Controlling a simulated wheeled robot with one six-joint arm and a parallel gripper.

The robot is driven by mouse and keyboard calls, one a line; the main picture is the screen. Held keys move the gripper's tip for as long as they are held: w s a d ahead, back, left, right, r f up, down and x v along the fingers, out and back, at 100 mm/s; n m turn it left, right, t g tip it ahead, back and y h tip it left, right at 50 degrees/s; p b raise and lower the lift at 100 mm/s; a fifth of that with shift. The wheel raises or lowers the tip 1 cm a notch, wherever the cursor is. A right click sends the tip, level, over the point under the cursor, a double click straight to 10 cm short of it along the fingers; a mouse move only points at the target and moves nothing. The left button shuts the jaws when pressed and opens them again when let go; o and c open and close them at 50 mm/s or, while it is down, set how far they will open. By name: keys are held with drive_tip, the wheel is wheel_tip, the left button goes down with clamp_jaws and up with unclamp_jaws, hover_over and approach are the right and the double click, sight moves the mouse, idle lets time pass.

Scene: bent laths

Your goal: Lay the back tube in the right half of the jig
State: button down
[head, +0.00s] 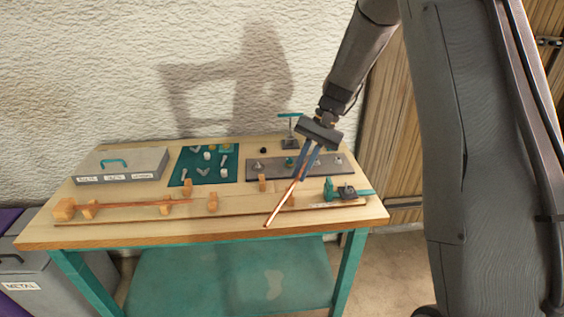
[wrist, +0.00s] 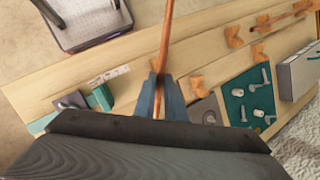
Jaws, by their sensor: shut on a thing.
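My gripper (head: 303,176) is above the right part of the bench, shut on a copper tube (head: 276,211). The tube slants down and towards the front edge. In the wrist view the held tube (wrist: 167,30) runs up between the blue fingers (wrist: 160,85). A second copper tube (head: 140,206) lies along wooden blocks at the left front. Notched wooden blocks (head: 212,202) stand along the bench, with more in the wrist view (wrist: 234,38); they look like the jig. The blocks right of the lying tube hold nothing that I can see. I cannot tell whether the held tube touches anything.
A teal vise (head: 331,190) stands at the right end of the bench (head: 150,237). A grey plate with pegs (head: 262,176) lies behind the blocks. A teal mat (head: 183,158) with small parts and a grey box (head: 110,163) are further left. A thin strip runs along the front.

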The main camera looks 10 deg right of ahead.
drive_tip(key=s+a+r+m+t+p, duration=0.25)
drive_tip(key=a+m+t+p, duration=0.2)
drive_tip(key=a+m, duration=0.7)
drive_tip(key=shift+t, duration=0.25)
drive_tip(key=f+b, duration=0.3)
drive_tip(key=b, duration=0.1)
drive_tip(key=w+d+f+b, duration=0.1)
drive_tip(key=f+b, duration=0.1)
drive_tip(key=shift+f+b, duration=0.35)
drive_tip(key=shift+b, duration=0.05)
drive_tip(key=shift+f+b, duration=0.65)
drive_tip(key=shift+f, duration=0.05)
drive_tip(key=c, duration=1.7)
unclamp_jaws()
drive_tip(key=shift+c, duration=0.2)
wheel_tip(320, 180, up, 7)
drive_tip(key=p, duration=0.7)
